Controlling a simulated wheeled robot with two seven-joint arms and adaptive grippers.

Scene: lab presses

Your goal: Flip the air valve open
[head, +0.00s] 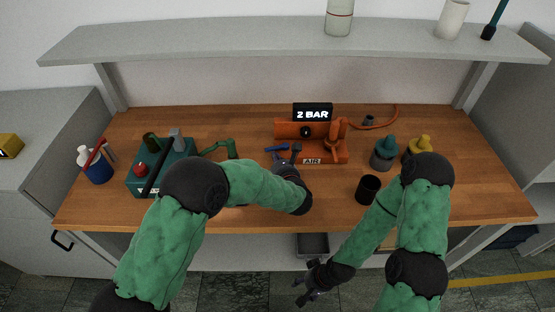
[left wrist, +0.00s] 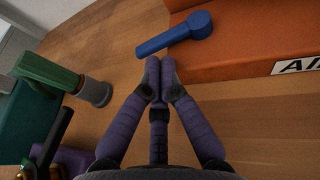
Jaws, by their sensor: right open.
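The orange air unit (head: 340,156) stands at the back of the bench, with an "AIR" label on its front and a black "2 BAR" display above. A blue valve lever (head: 277,148) sticks out from its left end. In the left wrist view the lever (left wrist: 175,34) lies with its round end on the orange block (left wrist: 255,40) and its arm pointing left. My left gripper (head: 296,150) is in front of the unit. Its fingertips (left wrist: 160,64) are together and empty, just short of the lever. My right gripper (head: 304,289) is open, low in front of the bench.
A teal device (head: 135,180) with a red knob and green arm stands left of the unit. A dark cup (head: 368,189), a grey pot with a teal top (head: 384,154) and a yellow-topped item (head: 420,145) stand to the right. A shelf (head: 250,38) hangs above the bench.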

